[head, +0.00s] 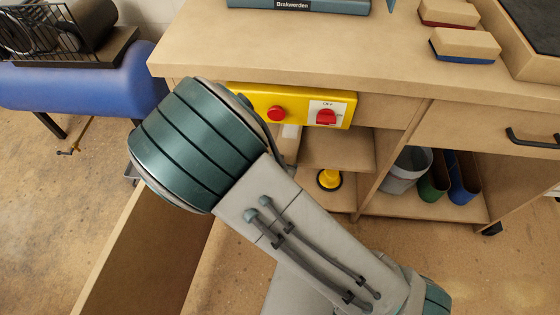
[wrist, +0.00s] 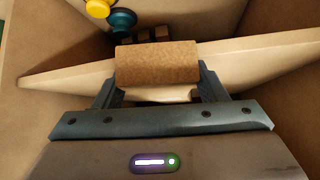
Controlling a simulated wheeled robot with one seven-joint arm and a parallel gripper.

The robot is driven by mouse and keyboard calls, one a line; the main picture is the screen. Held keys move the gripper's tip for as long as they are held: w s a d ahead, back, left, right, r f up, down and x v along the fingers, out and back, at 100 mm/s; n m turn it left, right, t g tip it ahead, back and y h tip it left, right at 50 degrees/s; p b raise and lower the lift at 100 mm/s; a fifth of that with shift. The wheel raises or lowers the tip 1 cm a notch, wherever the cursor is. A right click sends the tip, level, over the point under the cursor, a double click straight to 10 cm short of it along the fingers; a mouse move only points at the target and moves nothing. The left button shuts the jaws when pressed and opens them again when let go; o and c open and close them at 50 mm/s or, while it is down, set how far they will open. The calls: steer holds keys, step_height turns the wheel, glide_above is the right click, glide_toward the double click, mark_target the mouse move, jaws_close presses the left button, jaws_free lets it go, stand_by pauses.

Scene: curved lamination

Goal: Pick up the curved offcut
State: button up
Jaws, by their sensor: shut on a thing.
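In the wrist view, a short brown, speckled piece with a slightly curved outline, which looks like the curved offcut (wrist: 157,62), sits between the two fingertips of my gripper (wrist: 158,85). The fingers touch its left and right ends, and the gripper is shut on it. A pale strip shows just below it between the fingers. In the head view my arm covers the gripper and the offcut, so neither shows there.
A pale wooden edge (wrist: 262,52) crosses behind the offcut. Beyond it are a yellow round thing (wrist: 97,8) and a teal one (wrist: 122,21). In the head view, a wooden bin wall (head: 108,240) stands left of my arm, below the workbench (head: 330,55) with its yellow switch box (head: 250,100).

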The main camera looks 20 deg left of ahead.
steer(key=shift+d, duration=0.1)
steer(key=o, duration=1.5)
steer(key=shift+w, duration=0.1)
steer(key=shift+p+v, duration=4.25)
steer(key=shift+v, duration=2.7)
